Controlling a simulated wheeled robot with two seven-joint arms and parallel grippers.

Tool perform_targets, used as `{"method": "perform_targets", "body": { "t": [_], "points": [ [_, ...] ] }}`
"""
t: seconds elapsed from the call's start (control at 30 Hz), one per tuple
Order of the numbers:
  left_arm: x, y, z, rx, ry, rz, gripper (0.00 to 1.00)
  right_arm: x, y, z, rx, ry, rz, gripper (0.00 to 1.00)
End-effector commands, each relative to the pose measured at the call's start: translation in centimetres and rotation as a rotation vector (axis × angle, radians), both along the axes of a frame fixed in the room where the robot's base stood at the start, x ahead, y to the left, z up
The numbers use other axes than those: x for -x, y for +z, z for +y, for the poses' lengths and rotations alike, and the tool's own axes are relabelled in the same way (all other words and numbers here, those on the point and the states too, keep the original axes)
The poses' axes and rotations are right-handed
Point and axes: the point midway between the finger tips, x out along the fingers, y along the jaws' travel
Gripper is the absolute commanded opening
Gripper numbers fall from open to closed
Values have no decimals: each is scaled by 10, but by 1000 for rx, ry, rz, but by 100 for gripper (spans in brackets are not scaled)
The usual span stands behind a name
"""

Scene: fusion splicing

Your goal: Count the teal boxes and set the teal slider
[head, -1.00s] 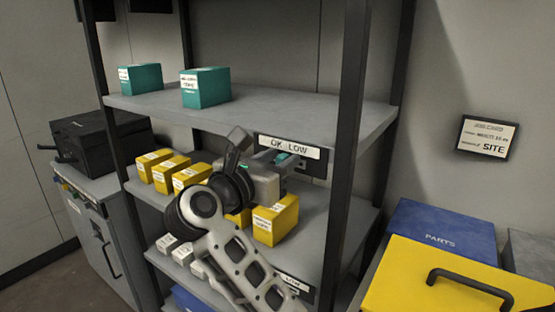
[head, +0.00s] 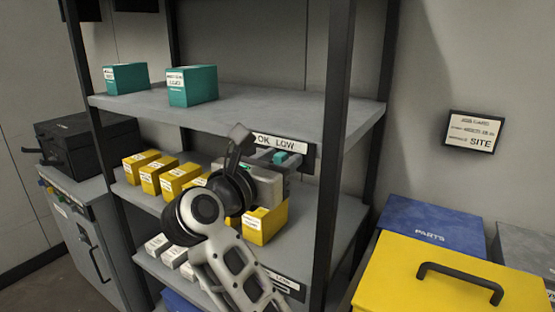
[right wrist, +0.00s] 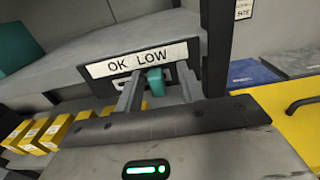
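Two teal boxes stand apart on the top shelf: a left one (head: 126,78) and a larger right one (head: 192,86). Part of a teal box shows at the left of the right wrist view (right wrist: 18,45). The teal slider (right wrist: 155,82) sits below the word LOW on the "OK LOW" label plate (right wrist: 140,58) at the shelf's front edge. My right gripper (right wrist: 158,92) is open, its fingers on either side of the slider with visible gaps. In the head view, my right gripper (head: 276,158) is at this plate. My left gripper is not in view.
Several yellow boxes (head: 181,179) stand on the middle shelf, and white boxes (head: 174,256) on the lower one. A dark shelf post (head: 333,150) rises right of my gripper. Blue (head: 430,220) and yellow (head: 450,275) cases lie at right. A job card (head: 473,131) hangs on the wall.

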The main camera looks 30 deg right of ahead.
Motion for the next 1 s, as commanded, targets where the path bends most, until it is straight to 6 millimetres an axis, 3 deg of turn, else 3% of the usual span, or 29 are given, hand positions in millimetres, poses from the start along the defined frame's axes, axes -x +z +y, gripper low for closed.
{"method": "perform_targets", "body": {
  "t": [0.23,0.37,0.8,1.0],
  "points": [
    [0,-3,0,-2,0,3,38,0,0,2,0,3,-1,38],
    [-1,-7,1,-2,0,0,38,5,-1,13,0,6,-1,38],
    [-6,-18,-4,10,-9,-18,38,51,-2,102,-1,5,0,38],
    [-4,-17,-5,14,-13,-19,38,66,1,131,3,2,-3,38]
  ]
}}
